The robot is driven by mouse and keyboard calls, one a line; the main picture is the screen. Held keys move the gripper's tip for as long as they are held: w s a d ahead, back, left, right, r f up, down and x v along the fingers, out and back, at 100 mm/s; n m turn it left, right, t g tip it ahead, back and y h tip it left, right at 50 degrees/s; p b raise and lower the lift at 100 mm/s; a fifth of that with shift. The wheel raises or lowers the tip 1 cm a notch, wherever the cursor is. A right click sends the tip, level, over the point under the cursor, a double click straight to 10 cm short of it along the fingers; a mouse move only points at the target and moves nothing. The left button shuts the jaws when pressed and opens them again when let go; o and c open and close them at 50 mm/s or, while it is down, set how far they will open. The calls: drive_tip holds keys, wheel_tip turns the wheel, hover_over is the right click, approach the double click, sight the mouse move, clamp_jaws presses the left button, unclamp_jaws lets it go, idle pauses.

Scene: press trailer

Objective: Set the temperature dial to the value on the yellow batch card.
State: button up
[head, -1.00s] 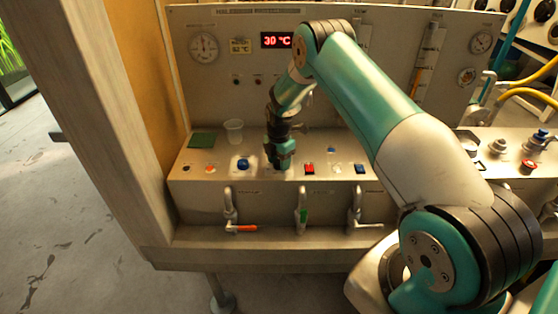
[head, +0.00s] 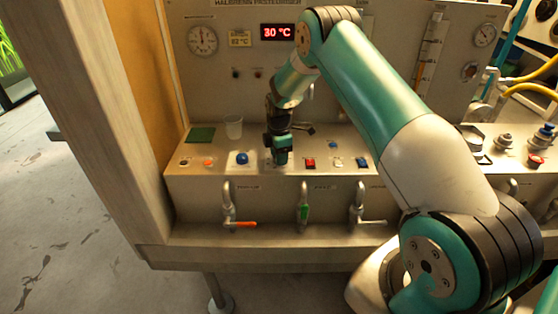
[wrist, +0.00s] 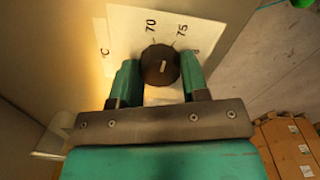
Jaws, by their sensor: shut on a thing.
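The temperature dial (wrist: 160,66) is a round dark knob with a short white mark on a pale scale plate (wrist: 122,32). The plate shows 70, 75 and °C; other figures are hidden. The mark lies roughly upright in the wrist view; its exact value is unclear. My gripper (wrist: 160,80) is shut on the dial, one teal finger on each side. In the head view my gripper (head: 279,158) is down at the console and hides the dial. The yellow batch card (head: 240,40) reads 62 or 82 °C, too small to be sure. The red display (head: 278,32) beside it reads 30 °C.
A blue button (head: 242,158) is left of my gripper and a red switch (head: 310,163) right of it. A clear cup (head: 233,127) and a green pad (head: 201,134) stand behind. Valve handles, one orange (head: 240,224), line the console front.

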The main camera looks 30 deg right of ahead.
drive_tip(key=m+b, duration=0.2)
drive_tip(key=m, duration=0.1)
drive_tip(key=shift+f+m, duration=0.1)
drive_tip(key=shift+m, duration=0.3)
drive_tip(key=m+b, duration=0.2)
drive_tip(key=m, duration=0.2)
drive_tip(key=shift+m, duration=0.3)
drive_tip(key=m+b, duration=0.1)
drive_tip(key=m, duration=0.3)
drive_tip(key=m+b, duration=0.1)
drive_tip(key=m, duration=0.3)
drive_tip(key=m+b, duration=0.1)
drive_tip(key=m, duration=0.9)
drive_tip(key=shift+m, duration=0.4)
drive_tip(key=shift+m+b, duration=0.3)
drive_tip(key=shift+m, duration=1.4)
drive_tip(key=shift+r, duration=0.2)
